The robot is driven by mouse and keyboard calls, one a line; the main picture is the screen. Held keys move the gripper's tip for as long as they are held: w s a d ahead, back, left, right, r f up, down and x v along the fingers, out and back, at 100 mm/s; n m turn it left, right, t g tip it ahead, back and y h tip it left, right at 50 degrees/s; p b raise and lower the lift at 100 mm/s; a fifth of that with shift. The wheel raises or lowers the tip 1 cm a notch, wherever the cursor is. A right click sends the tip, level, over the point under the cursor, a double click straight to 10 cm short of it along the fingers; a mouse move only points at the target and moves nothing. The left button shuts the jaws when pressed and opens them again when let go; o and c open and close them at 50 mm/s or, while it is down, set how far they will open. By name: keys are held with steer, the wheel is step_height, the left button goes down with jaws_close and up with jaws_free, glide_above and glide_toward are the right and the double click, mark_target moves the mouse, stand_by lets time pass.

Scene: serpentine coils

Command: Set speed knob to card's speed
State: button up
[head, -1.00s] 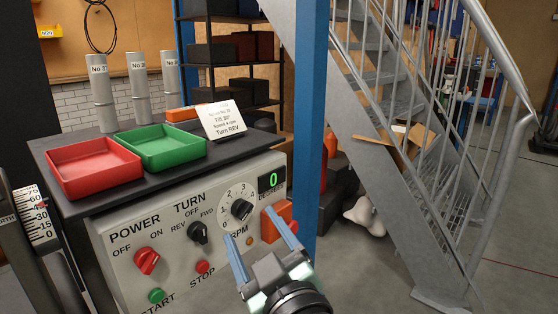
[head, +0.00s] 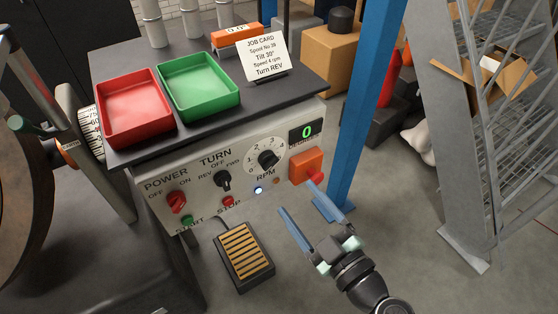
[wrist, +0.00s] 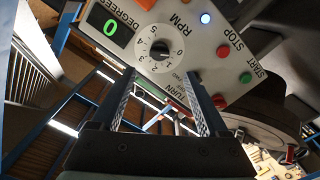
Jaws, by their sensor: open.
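The job card (head: 265,55) stands on the console top and reads tilt 30°, speed 4 rpm, turn REV. My gripper (head: 294,197) is open and empty, below and right of the dial in the head view. In the wrist view my gripper (wrist: 156,74) has its fingers apart, with no visible contact with the knob.
The TURN knob (head: 223,181), red POWER knob (head: 176,202), red STOP button (head: 228,202) and a lit lamp (head: 258,190) are nearby. The green display (head: 306,131) reads 0. An orange box (head: 306,165) juts out right of the dial. A blue post (head: 367,110) stands right.

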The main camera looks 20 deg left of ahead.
mark_target(272, 166)
steer(key=x, duration=1)
steer(key=shift+w+p, duration=0.1)
steer(key=shift+p, duration=0.3)
jaws_close()
